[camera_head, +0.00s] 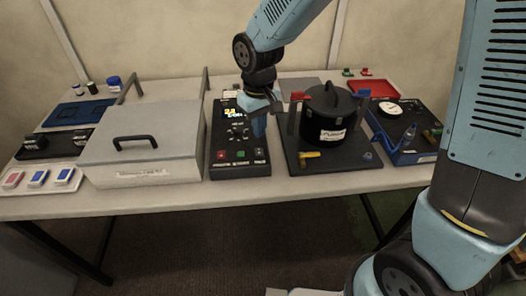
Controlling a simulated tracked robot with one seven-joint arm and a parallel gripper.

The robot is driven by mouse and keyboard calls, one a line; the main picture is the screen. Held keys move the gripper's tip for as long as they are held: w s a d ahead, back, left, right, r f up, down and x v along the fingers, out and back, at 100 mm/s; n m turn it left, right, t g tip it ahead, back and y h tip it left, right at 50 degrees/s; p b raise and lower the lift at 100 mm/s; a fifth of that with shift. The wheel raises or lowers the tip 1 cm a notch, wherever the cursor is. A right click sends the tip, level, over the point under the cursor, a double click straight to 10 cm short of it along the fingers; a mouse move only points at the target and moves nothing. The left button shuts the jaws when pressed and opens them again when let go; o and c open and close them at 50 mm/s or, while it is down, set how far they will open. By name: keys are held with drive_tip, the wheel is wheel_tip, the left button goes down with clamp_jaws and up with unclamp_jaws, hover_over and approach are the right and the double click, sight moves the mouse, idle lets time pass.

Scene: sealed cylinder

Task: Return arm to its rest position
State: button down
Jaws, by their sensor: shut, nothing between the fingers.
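My gripper (258,125) hangs from my blue arm and points down over the upper right part of a dark control panel (225,167). Its fingers are shut with nothing visible between them. I cannot tell whether the fingertips touch the panel. The panel has a small lit yellow display and a row of buttons, one red and one green, along its front. My arm comes in from the top and its larger links fill the right side of the view.
A black lidded pot (327,103) stands on a dark base right of the gripper. A grey box with a black handle (145,158) is at left. A blue gauge unit (402,154) and red tray (373,88) are at right. The table's front strip (200,198) is clear.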

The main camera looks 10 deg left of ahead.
drive_tip(key=d+r+m+t, duration=0.3)
drive_tip(key=d+r+m, duration=0.1)
drive_tip(key=d+r, duration=1.2)
drive_tip(key=s+d+r+m+t, duration=0.1)
drive_tip(key=s+d+r+m, duration=0.1)
drive_tip(key=s+d, duration=0.3)
drive_tip(key=s+d+r+m+t, duration=0.1)
drive_tip(key=s+d+r+m, duration=0.1)
drive_tip(key=s+d, duration=0.4)
drive_tip(key=d, duration=0.4)
drive_tip(key=shift+d+r+m+t, duration=0.3)
drive_tip(key=shift+d+r, duration=0.05)
drive_tip(key=shift+r, duration=0.05)
